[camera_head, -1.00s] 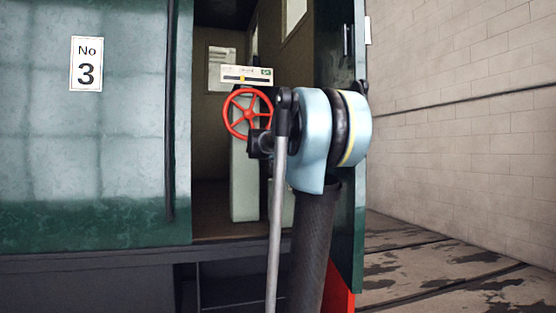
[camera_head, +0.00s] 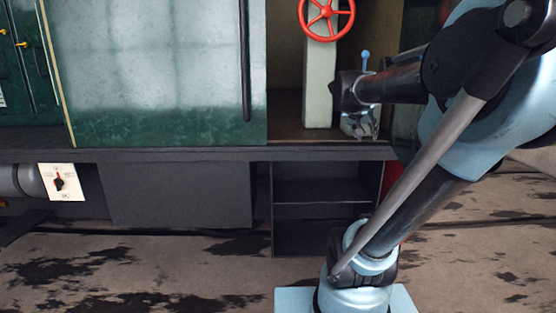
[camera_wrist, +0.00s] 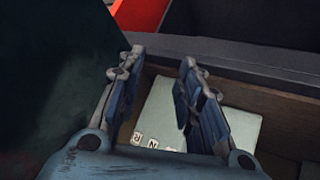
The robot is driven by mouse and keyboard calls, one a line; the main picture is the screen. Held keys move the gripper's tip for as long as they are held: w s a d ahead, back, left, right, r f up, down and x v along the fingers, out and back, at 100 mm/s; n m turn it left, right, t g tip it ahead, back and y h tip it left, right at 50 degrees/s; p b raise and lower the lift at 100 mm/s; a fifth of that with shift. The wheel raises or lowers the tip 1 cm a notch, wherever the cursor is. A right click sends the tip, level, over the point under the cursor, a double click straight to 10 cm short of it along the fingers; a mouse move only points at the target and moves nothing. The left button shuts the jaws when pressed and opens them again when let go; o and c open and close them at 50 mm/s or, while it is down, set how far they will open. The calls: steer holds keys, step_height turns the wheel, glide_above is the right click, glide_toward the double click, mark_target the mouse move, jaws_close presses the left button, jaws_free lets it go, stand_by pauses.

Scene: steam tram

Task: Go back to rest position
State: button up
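In the wrist view my gripper (camera_wrist: 162,60) has its two dark blue fingers apart, with nothing visible between them. A pale plate (camera_wrist: 162,108) with small letter tiles, among them R and N, lies beneath and beyond the fingers, partly hidden by them. In the head view my arm reaches from the right into the tram's doorway. A small blue-topped lever (camera_head: 365,56) shows just behind the arm's dark end there.
A red handwheel (camera_head: 327,17) sits on a pale pedestal (camera_head: 319,85) left of my arm. The green tram side panel (camera_head: 165,75) and dark steps (camera_head: 320,190) are close by. A white switch plate (camera_head: 61,182) is at lower left. Stained floor (camera_head: 150,260) lies open in front.

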steer(key=s+a+f+n+g+y, duration=0.2)
steer(key=s+a+f, duration=0.4)
steer(key=s+f, duration=0.5)
steer(key=s+a+f+n+g+y, duration=0.3)
steer(key=s+a+f, duration=0.3)
steer(key=s+f, duration=0.5)
step_height(320, 180, down, 2)
steer(key=shift+s+f+y, duration=0.2)
steer(key=shift+s+y, duration=0.15)
steer(key=shift+y, duration=0.45)
steer(key=shift+a, duration=0.1)
steer(key=shift+w+f, duration=0.2)
steer(key=shift+w, duration=0.25)
